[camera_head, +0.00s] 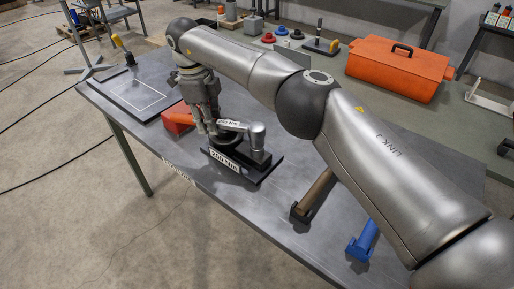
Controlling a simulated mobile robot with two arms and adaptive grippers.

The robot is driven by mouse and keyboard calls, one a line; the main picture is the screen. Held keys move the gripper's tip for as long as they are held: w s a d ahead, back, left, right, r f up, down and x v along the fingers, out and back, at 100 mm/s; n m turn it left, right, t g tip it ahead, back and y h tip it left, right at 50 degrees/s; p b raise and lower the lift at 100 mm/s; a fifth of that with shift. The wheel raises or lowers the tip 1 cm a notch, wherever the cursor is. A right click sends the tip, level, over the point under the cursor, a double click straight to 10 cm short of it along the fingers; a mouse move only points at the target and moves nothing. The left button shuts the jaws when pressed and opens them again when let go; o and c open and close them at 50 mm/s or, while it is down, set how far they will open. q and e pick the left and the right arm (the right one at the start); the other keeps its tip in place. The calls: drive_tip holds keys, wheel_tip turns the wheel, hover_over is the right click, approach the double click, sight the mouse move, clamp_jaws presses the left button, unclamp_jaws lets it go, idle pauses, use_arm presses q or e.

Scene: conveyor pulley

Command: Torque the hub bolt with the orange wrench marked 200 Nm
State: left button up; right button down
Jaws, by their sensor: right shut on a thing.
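My right gripper (208,128) points down over the table, beside the black hub fixture. I cannot tell whether the wrench touches the bolt. My left gripper is not in view.
A dark board with a white outline (137,95) lies at the left end. An orange toolbox (398,68) stands on the bench behind.

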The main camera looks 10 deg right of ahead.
drive_tip(key=shift+r+p, duration=1.7)
drive_tip(key=shift+r, duration=0.1)
